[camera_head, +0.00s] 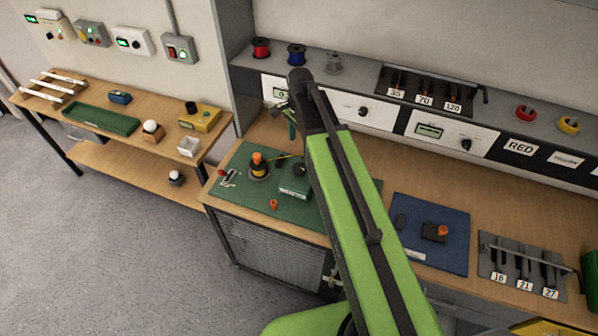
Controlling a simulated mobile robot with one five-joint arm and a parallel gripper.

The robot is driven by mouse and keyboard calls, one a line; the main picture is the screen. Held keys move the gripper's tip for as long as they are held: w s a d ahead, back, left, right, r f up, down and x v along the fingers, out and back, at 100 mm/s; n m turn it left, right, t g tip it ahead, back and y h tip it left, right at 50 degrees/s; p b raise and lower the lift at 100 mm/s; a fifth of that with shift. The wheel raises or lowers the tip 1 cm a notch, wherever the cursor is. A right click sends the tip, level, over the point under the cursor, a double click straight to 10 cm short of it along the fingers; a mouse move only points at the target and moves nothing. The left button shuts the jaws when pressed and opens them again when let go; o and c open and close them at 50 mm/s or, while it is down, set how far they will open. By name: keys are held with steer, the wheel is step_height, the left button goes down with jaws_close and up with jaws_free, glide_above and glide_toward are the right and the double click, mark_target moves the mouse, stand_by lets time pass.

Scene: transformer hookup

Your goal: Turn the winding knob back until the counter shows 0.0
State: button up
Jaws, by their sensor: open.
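My gripper (287,115) is open at the end of my green arm, in front of the left white panel (345,107) under the back shelf. That panel has a small lit display (280,94), too small to read, and a black knob (363,111) to the right of my arm. A second white panel further right has a display (430,131) and a black knob (466,145). I cannot tell which is the winding knob. My arm hides part of the left panel, and I cannot tell whether my gripper touches anything there.
Below my gripper, a green mat (240,190) holds an orange-topped coil (258,166) and a green box (294,188). A blue mat (455,205) and a tool rack (520,262) lie to the right. Spools (297,54) stand on the shelf. Bare wood shows between the mats and panels.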

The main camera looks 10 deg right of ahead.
mark_target(299, 168)
step_height(299, 168, down, 14)
steer(key=b, duration=1.2)
steer(key=shift+r, duration=0.15)
steer(key=shift+r, duration=0.1)
steer(key=c, duration=1.4)
steer(key=shift+o, duration=0.2)
steer(key=shift+n, duration=0.3)
